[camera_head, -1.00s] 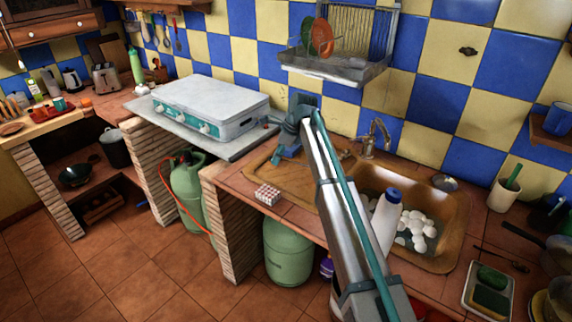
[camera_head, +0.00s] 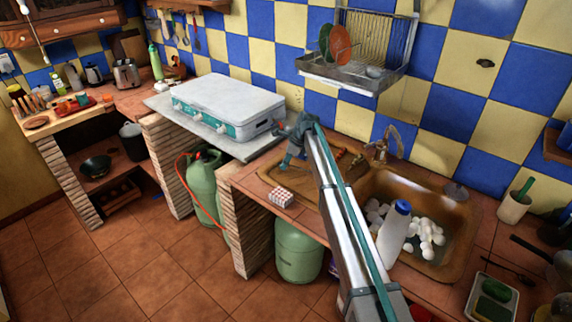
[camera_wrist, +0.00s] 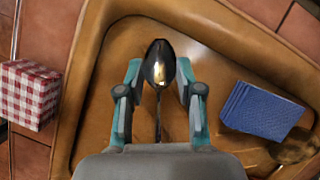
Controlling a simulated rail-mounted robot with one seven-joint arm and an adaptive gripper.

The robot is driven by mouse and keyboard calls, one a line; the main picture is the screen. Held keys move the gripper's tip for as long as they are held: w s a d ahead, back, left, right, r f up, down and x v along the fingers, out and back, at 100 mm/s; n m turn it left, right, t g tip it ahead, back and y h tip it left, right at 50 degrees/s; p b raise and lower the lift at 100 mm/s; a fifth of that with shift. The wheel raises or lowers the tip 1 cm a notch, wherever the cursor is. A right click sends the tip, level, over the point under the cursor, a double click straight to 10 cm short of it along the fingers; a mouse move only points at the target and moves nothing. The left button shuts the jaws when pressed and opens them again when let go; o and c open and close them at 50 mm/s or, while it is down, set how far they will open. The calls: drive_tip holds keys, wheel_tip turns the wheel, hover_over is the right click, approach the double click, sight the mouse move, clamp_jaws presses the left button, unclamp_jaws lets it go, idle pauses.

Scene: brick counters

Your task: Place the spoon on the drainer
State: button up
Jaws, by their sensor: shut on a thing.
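The spoon (camera_wrist: 159,62) is metal and shiny, with its bowl pointing to the top of the wrist view. Its thin handle runs down between the fingers. My gripper (camera_wrist: 159,88) is shut on the spoon, low over the brown sink's drainboard (camera_wrist: 105,50). In the head view my gripper (camera_head: 287,161) is at the left part of the sink, and the spoon cannot be made out there. The drainer (camera_head: 338,80) is a metal wall rack above and to the right of my gripper. It holds a green plate (camera_head: 324,42) and an orange plate (camera_head: 340,45).
A red-checked box (camera_wrist: 30,93) lies left of the gripper and a blue block (camera_wrist: 262,110) right. The faucet (camera_head: 382,145) stands behind the sink. A white bottle (camera_head: 394,232) stands near the basin. A stove (camera_head: 228,103) stands left. Open space lies below the drainer.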

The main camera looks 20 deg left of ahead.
drive_tip(key=shift+f, duration=0.95)
drive_tip(key=shift+f, duration=0.1)
drive_tip(key=o, duration=1.1)
drive_tip(key=b+v, duration=0.2)
drive_tip(key=v, duration=1)
drive_tip(key=shift+b, duration=0.4)
drive_tip(key=shift+s+a, duration=0.1)
drive_tip(key=shift+s, duration=0.05)
